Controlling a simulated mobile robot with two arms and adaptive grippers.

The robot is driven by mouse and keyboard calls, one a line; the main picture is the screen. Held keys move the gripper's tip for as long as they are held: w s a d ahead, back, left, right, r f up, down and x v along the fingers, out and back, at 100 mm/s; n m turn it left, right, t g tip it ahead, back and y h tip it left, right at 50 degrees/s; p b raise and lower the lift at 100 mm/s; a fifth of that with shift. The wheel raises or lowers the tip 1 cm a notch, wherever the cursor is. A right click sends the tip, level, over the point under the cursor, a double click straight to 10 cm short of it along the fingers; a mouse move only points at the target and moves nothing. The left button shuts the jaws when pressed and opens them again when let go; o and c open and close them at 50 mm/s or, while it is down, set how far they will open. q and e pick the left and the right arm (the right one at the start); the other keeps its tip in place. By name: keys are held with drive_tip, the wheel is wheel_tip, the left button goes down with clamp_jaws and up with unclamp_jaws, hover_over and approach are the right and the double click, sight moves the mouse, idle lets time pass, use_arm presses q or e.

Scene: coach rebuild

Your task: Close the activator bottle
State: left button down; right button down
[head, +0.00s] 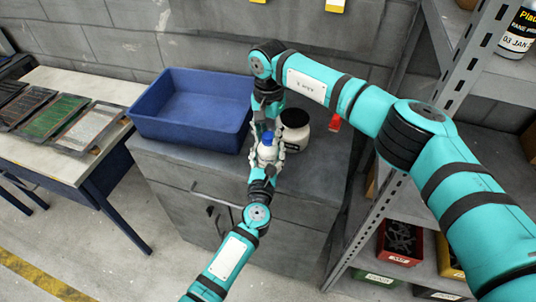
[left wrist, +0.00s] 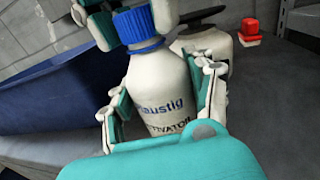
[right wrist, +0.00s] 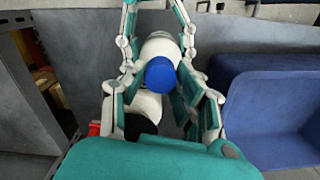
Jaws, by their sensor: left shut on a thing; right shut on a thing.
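The white activator bottle (head: 266,153) stands upright above or on the grey cabinet top; I cannot tell whether it touches it. My left gripper (head: 266,160) is shut around its body, and the label shows between the fingers in the left wrist view (left wrist: 162,98). The blue cap (left wrist: 138,27) sits on the bottle's neck; how tight it is does not show. My right gripper (right wrist: 160,82) is above the bottle, shut on the blue cap, which also shows in the right wrist view (right wrist: 160,73).
A blue bin (head: 190,137) stands left of the bottle on the cabinet (head: 180,165). A white jar with a black lid (head: 295,133) and a small red object (head: 335,122) are close on the right. A metal shelf (head: 385,195) stands further right.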

drive_tip(key=m, duration=1.6)
drive_tip(key=shift+m, duration=0.4)
drive_tip(key=m, duration=0.4)
drive_tip(key=shift+s+m, duration=0.1)
drive_tip(key=shift+m, duration=0.3)
drive_tip(key=m, duration=0.7)
drive_tip(key=shift+f, duration=0.1)
drive_tip(key=m, duration=1.4)
drive_tip(key=shift+m, duration=0.3)
drive_tip(key=c, duration=1)
unclamp_jaws()
